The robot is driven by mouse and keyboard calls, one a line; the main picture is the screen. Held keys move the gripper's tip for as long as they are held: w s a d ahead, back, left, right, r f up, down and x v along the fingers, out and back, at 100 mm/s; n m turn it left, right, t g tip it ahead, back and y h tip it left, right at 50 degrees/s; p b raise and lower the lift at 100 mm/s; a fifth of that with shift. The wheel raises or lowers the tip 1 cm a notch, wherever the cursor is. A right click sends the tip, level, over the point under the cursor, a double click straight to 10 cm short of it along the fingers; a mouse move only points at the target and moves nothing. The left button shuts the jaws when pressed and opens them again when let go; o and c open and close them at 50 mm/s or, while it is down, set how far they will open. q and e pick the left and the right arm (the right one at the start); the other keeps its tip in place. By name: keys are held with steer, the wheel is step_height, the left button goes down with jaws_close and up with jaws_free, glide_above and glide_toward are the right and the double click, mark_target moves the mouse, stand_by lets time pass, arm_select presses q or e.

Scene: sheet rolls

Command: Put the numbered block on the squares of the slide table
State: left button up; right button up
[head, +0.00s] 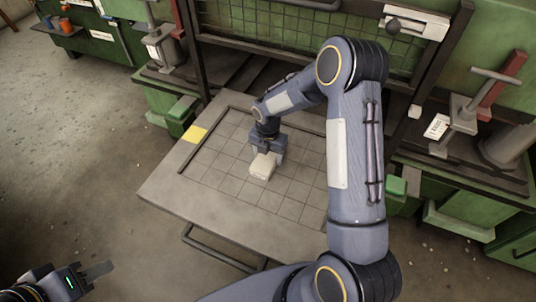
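The pale, whitish block (262,168) lies on, or just above, the gridded squares near the middle of the slide table (168,190). No number can be read on it. My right gripper (268,157) points down at the block, with its fingers at the block's far side and around it. From here I cannot tell whether the fingers press on the block or stand apart from it. My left gripper (100,270) is at the lower left, away from the table and empty.
A yellow patch (195,134) marks the table's left side, and dark rails edge the grid. A bar handle (222,256) sticks out at the front. A green machine frame stands behind, with clamp-like fixtures at left (168,48) and right (462,116). My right arm covers the table's right side.

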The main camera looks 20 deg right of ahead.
steer(key=o, duration=0.4)
